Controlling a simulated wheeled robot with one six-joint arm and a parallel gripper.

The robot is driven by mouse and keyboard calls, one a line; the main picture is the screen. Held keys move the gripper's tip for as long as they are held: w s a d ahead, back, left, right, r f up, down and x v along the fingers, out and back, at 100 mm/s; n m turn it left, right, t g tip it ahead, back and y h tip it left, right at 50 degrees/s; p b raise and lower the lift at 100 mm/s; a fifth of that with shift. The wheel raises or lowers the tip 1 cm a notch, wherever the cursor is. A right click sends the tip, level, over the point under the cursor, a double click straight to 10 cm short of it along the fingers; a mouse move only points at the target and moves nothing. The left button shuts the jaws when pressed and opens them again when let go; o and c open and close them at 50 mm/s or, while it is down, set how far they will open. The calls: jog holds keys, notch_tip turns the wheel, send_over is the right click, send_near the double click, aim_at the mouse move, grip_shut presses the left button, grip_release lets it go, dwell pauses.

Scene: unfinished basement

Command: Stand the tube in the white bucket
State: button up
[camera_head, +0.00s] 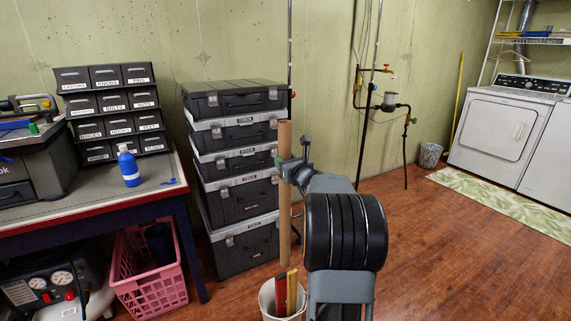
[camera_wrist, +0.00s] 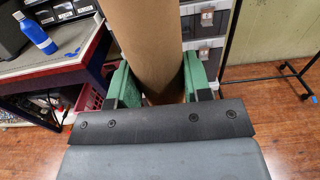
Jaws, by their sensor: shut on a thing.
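The tube (camera_head: 285,215) is a long brown cardboard cylinder, held upright. My gripper (camera_head: 284,163) is shut on it in its upper part. In the wrist view the tube (camera_wrist: 145,35) stands between the green fingers of my gripper (camera_wrist: 150,85). The white bucket (camera_head: 264,299) is on the floor at the bottom of the head view, partly cut off by the frame and partly behind my arm. The tube's lower end is close over or at the bucket's back rim; I cannot tell whether it is inside.
The bucket holds a red and a yellow stick-like piece (camera_head: 292,290). A stack of black and grey toolboxes (camera_head: 240,190) stands just behind the tube. A workbench (camera_head: 110,199) and a pink basket (camera_head: 150,285) are to the left. Open wooden floor lies to the right.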

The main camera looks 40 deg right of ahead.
jog(key=b, duration=1.6)
send_over(287, 232)
jog(key=w, duration=0.1)
jog(key=shift+w+d+f, duration=0.1)
jog(key=shift+d+f, duration=0.05)
jog(key=shift+f, duration=14.4)
jog(key=o, duration=1.1)
jog(key=shift+f, duration=0.1)
jog(key=shift+c, duration=0.2)
jog(key=s+a+p, duration=0.2)
jog(key=s+p, duration=0.2)
jog(key=s, duration=0.9)
jog(key=shift+s, duration=0.35)
